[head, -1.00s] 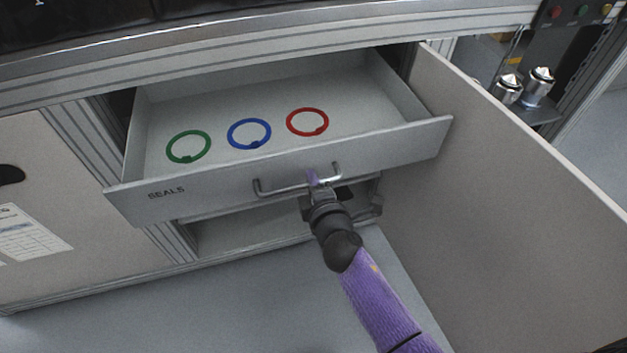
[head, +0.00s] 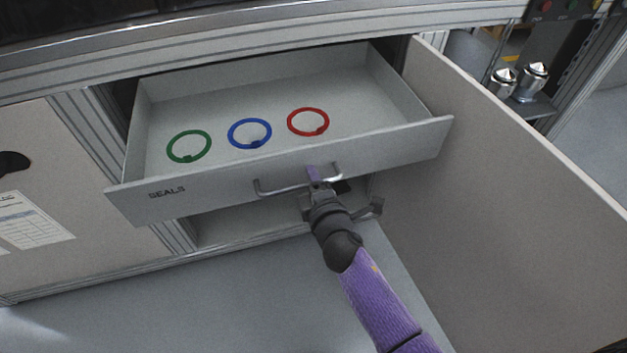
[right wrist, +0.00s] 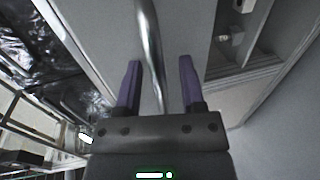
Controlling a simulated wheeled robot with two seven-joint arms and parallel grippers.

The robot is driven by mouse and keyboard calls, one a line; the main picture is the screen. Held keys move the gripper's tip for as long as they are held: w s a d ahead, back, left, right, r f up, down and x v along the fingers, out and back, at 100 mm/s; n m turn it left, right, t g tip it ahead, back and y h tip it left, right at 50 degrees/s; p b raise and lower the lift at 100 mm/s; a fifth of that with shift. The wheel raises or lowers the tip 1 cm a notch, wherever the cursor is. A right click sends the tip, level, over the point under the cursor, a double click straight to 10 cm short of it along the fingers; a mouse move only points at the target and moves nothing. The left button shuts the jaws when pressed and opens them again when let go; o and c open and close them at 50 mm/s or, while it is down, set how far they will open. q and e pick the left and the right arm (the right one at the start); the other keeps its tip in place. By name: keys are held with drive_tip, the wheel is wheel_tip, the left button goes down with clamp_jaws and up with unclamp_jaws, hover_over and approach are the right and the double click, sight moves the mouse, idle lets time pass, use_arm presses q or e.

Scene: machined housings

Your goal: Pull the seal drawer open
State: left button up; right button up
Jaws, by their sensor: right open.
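The seal drawer (head: 205,199), a grey tray-like drawer marked SEALS, stands pulled out from under the bench in the head view. A green ring (head: 189,146), a blue ring (head: 249,133) and a red ring (head: 308,122) lie flat inside it. Its metal bar handle (head: 275,191) is on the front. My right gripper (head: 314,176) is at the handle. In the right wrist view, its two purple fingers (right wrist: 158,85) are open, one on each side of the handle bar (right wrist: 150,50), with gaps showing. My left gripper is not in view.
An open grey cabinet door (head: 500,190) stands to the right of the drawer and my right arm. Shiny metal parts (head: 533,80) sit on a shelf beyond it. A closed panel with a paper sheet (head: 30,220) is at the left. The floor in front is clear.

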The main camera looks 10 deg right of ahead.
drive_tip(key=p+v, duration=0.2)
drive_tip(key=v, duration=0.8)
drive_tip(key=shift+a, duration=0.1)
